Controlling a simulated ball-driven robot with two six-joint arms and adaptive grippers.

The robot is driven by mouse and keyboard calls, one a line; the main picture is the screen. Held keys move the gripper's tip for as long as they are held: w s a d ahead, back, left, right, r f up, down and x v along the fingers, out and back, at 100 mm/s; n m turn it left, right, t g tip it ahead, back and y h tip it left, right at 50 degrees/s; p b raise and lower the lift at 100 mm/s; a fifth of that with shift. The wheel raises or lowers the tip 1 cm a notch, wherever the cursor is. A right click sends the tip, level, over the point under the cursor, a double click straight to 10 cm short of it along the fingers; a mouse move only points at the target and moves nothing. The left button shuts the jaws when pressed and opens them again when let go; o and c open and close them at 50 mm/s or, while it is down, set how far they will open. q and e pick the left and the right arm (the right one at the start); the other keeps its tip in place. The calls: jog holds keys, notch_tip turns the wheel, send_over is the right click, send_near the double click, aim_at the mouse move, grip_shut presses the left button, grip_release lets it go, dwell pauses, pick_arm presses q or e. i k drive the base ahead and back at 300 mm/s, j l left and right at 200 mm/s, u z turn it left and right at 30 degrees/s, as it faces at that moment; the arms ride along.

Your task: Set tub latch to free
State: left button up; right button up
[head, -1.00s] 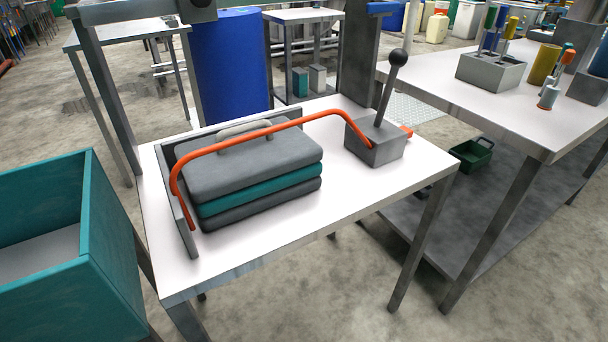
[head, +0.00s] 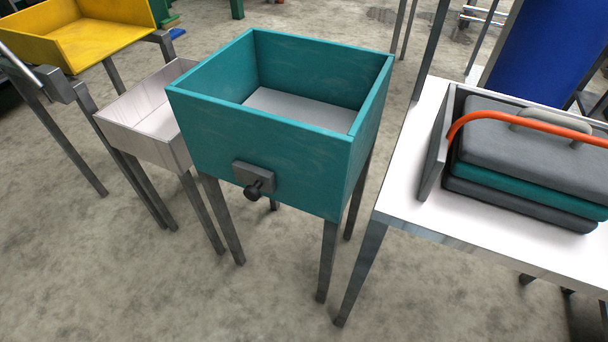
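A teal open-topped tub (head: 275,147) stands on grey legs in the middle of the head view. Its inside shows a pale grey floor and looks empty. On its front wall is a grey latch plate (head: 253,176) with a dark round knob (head: 253,191) on a short stem, pointing down and toward me. I cannot tell from this view which setting the latch is in. Neither of my grippers shows in the view.
A white table (head: 455,222) on the right carries a stack of grey and teal pads (head: 530,165) under an orange bar (head: 540,124). A pale tray (head: 150,125) and a yellow tray (head: 85,35) stand to the left. The concrete floor (head: 130,280) in front is clear.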

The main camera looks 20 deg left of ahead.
aim_at(252, 193)
jog(key=u, duration=1.05)
